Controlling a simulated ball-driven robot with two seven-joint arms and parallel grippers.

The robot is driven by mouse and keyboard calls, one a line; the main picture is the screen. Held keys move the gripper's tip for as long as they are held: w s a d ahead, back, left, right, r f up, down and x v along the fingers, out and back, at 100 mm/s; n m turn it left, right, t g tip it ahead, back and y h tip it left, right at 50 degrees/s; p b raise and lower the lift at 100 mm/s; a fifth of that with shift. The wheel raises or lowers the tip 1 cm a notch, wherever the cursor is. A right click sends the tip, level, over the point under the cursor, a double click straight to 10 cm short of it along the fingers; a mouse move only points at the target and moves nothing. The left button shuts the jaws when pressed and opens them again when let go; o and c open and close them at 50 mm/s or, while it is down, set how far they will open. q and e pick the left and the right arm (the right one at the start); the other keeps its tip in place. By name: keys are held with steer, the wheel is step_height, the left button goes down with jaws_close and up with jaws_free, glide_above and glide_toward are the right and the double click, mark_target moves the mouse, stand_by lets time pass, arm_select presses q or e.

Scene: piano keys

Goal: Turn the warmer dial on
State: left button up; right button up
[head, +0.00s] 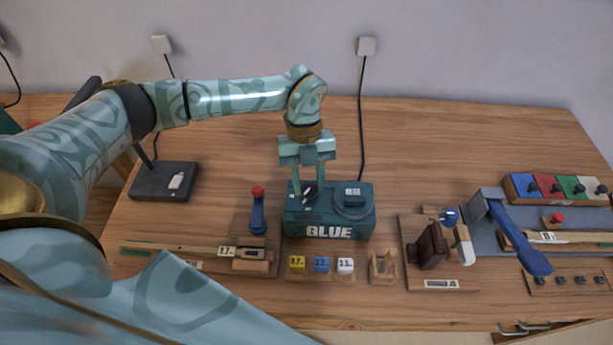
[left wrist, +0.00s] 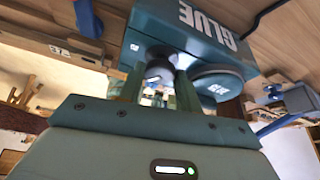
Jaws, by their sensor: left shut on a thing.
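The teal glue warmer (head: 329,231), a box with GLUE lettering on its front, stands at the middle of the bench; the left wrist view shows it close up (left wrist: 186,46). Its dark dial (head: 310,192) is on the left of its top. My left gripper (head: 308,187) points straight down over the dial, one finger on each side. In the left wrist view the fingers (left wrist: 158,90) are shut on the dial (left wrist: 158,62), which partly hides between them. The dial's marks are too small to read. My right gripper is not in view.
A round labelled lid (head: 352,203) is on the warmer's top, right of the dial. A red-knobbed blue lever (head: 258,212) stands to the left. Small numbered blocks (head: 321,264) sit in front. A blue-handled press (head: 520,242) is at the right. The bench behind is mostly clear.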

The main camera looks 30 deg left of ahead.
arm_select(q)
steer(key=m, duration=0.2)
steer(key=m+y+p, duration=0.1)
steer(key=m, duration=0.1)
steer(key=m+y+p, duration=0.1)
steer(key=m, duration=0.1)
steer(key=shift+w+d+r+g, duration=0.15)
steer(key=shift+w+d+g, duration=0.1)
steer(key=shift+g, duration=0.15)
steer(key=m+y+p, duration=0.1)
steer(key=m, duration=0.1)
steer(key=m+y+p, duration=0.1)
steer(key=m, duration=0.2)
steer(key=shift+s+d, duration=0.1)
steer(key=shift+d, duration=0.1)
steer(key=shift+m, duration=0.3)
steer(key=o, duration=1)
steer(key=shift+c, duration=0.2)
steer(key=v, duration=1.6)
steer(key=shift+d+p, duration=0.25)
steer(key=shift+p, duration=0.05)
steer(key=shift+s, duration=0.15)
